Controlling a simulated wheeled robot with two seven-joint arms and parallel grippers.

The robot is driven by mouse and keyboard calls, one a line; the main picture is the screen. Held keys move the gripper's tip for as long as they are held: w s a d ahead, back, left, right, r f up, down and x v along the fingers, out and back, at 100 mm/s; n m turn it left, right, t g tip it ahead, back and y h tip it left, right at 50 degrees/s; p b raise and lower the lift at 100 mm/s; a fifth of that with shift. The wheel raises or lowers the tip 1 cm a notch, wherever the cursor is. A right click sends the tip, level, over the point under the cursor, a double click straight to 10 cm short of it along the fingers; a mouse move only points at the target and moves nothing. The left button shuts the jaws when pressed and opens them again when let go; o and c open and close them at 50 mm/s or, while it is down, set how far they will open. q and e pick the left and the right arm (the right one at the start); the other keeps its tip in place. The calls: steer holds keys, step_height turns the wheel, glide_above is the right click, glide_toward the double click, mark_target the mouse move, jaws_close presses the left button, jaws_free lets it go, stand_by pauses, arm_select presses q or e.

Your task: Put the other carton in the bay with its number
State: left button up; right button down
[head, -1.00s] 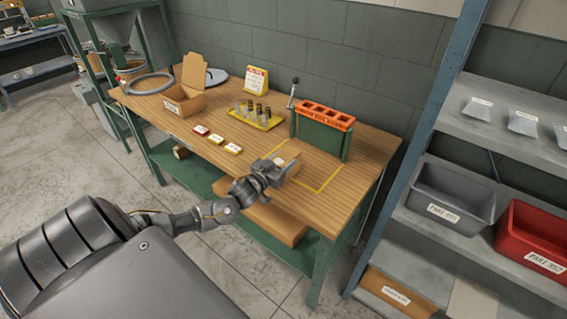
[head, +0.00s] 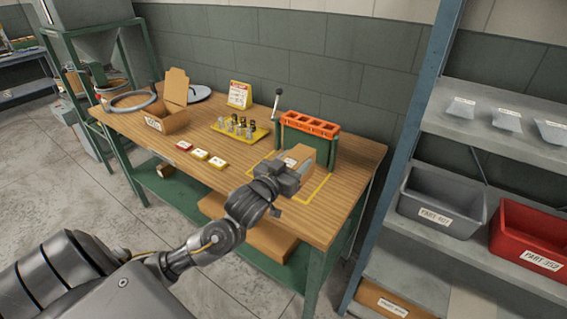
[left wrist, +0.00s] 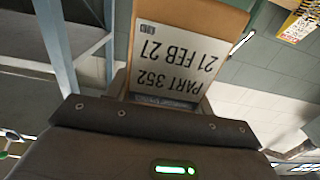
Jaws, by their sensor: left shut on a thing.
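A brown carton (head: 302,154) is held by my left gripper (head: 285,177), in front of the green stand and over the yellow outline on the bench. I cannot tell whether it touches the bench top. In the left wrist view the carton (left wrist: 187,25) fills the upper middle; its white label (left wrist: 175,55), upside down there, reads PART 352, 21 FEB 27. The gripper is shut on it. On the rack at right, a red bin (head: 510,232) has a label that reads PART 352. A grey bin (head: 440,205) beside it has a label that seems to read PART 407.
The wooden bench (head: 235,190) also holds an orange-topped stand (head: 310,125), a yellow tray (head: 240,130) of small parts, several small cards and an open box (head: 170,115). The blue rack post (head: 418,110) stands between bench and bins. A brown carton (head: 385,300) sits low on the rack.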

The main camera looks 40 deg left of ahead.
arm_select(q)
steer(key=shift+s+d+r, duration=0.2)
steer(key=shift+d+r, duration=0.15)
steer(key=shift+d, duration=0.2)
steer(key=shift+s+d+f, duration=0.1)
steer(key=shift+d+f, duration=0.15)
steer(key=shift+d, duration=0.05)
steer(key=s+d+f, duration=0.2)
steer(key=s+d, duration=0.5)
steer(key=d, duration=0.2)
steer(key=shift+s+d+f, duration=0.15)
steer(key=shift+d+f, duration=0.1)
steer(key=shift+f, duration=0.1)
